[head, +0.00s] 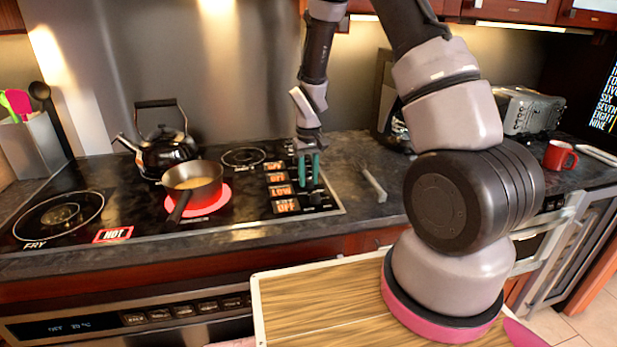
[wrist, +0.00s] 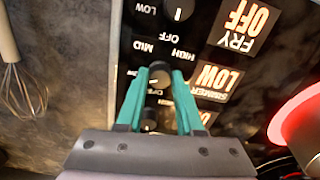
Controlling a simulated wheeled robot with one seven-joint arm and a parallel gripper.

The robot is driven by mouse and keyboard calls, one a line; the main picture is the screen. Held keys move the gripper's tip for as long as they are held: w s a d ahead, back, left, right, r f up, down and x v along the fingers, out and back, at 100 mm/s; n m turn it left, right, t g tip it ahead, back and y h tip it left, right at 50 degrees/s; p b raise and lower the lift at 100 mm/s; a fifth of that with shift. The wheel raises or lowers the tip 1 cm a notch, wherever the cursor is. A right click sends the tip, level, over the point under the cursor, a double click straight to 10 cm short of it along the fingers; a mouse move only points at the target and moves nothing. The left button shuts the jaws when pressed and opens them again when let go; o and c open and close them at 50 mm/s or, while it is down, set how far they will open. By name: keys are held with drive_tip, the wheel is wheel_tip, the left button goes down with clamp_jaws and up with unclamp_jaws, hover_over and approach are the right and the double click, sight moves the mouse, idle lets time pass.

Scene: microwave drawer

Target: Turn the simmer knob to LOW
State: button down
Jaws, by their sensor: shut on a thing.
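The simmer knob (wrist: 159,79) is a small dark round knob on the black cooktop panel. In the wrist view it sits between the green fingertips of my gripper (wrist: 161,76), which is shut on it. The lit label beside it (wrist: 217,80) reads SIMMER LOW. In the head view my gripper (head: 308,183) points down at the right end of the cooktop and its fingers hide the knob. The LOW label (head: 281,191) shows just left of the fingers.
The fry knob (wrist: 180,10) is close by, beside a label (wrist: 243,25) reading FRY OFF. A saucepan (head: 190,186) stands on a glowing red burner (head: 216,203), left of my gripper. A black kettle (head: 165,152) stands behind it. A whisk (wrist: 22,85) lies on the counter.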

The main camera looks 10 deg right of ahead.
sight(309, 180)
drive_tip(key=shift+m, duration=0.3)
drive_tip(key=c, duration=0.5)
unclamp_jaws()
drive_tip(key=shift+c, duration=0.2)
drive_tip(key=shift+r, duration=0.1)
wheel_tip(309, 180, up, 11)
drive_tip(key=shift+f, duration=0.2)
drive_tip(key=shift+r, duration=0.1)
